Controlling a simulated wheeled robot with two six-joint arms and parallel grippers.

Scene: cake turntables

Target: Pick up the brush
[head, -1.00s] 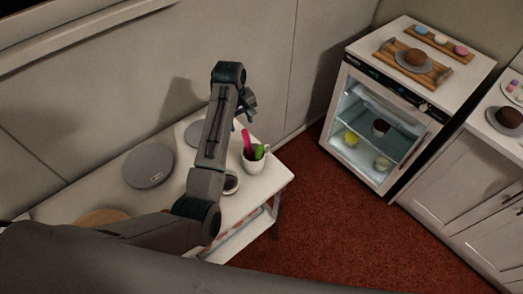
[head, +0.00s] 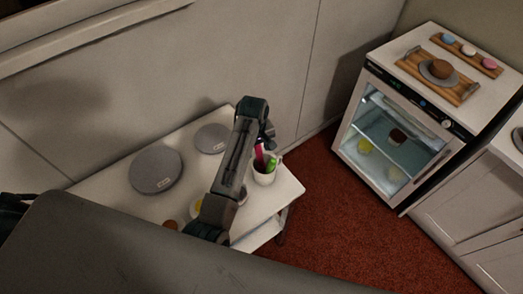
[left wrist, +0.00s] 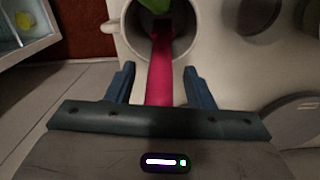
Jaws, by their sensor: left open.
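A white cup (head: 264,178) stands near the right end of the white table. A pink handle (head: 259,156), probably the brush's, and a green item (head: 273,163) stick up out of it. My left gripper (head: 268,132) is above the cup, partly hidden behind its own arm. In the left wrist view my left gripper (left wrist: 160,82) is open, with the pink handle (left wrist: 160,80) between its two fingers and a gap on each side. The cup (left wrist: 187,52) lies just beyond the fingertips. The handle's lower end is lost in the dark cup. My right gripper is not in view.
Two grey turntables (head: 155,170), (head: 212,138) sit on the table (head: 110,190) left of the cup. The wall is close behind. A glass-front fridge (head: 395,135) with boards on top stands at the right, across red carpet (head: 330,220).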

